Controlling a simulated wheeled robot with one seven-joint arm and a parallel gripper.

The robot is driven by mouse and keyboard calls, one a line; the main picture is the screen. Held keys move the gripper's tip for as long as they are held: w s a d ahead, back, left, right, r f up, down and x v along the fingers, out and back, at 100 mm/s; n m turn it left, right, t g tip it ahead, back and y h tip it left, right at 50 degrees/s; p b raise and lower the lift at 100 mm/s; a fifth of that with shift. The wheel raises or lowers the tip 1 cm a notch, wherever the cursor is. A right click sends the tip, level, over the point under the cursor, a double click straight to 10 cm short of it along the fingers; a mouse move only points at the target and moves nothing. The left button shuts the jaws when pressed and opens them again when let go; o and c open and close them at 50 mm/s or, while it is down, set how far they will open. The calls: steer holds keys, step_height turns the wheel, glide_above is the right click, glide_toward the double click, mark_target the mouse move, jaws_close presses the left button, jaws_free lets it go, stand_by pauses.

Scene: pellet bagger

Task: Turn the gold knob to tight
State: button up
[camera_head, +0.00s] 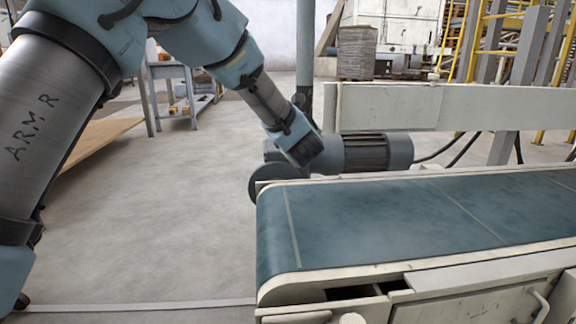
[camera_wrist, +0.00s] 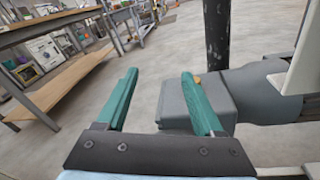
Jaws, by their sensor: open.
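A small gold-orange piece, likely the gold knob (camera_wrist: 197,79), shows in the wrist view just beside the tip of my gripper's right finger. Most of it is hidden by that finger, and its setting cannot be read. I cannot make it out in the head view. My gripper (camera_wrist: 160,73) is open, with two green fingers apart and nothing between them.
The grey motor (camera_head: 375,152) lies behind the blue conveyor belt (camera_head: 400,215), with a pale side rail (camera_head: 430,107) above it. A dark upright post (camera_wrist: 217,35) stands close behind the grey gearbox (camera_wrist: 175,103). Open floor (camera_head: 170,220) lies to the left, with workbenches beyond.

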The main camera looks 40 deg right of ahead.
steer(key=s+d+f+n+t+y+b, duration=0.1)
steer(key=s+d+f+n+b, duration=0.2)
steer(key=s+f+n+b, duration=0.3)
steer(key=shift+m, duration=0.5)
steer(key=b+x, duration=0.1)
steer(key=x, duration=0.7)
steer(key=shift+w+d+f+b, duration=0.15)
steer(key=shift+w+d+b, duration=0.05)
steer(key=shift+w+b, duration=0.2)
steer(key=shift+w+d, duration=0.35)
steer(key=shift+w, duration=0.3)
jaws_close()
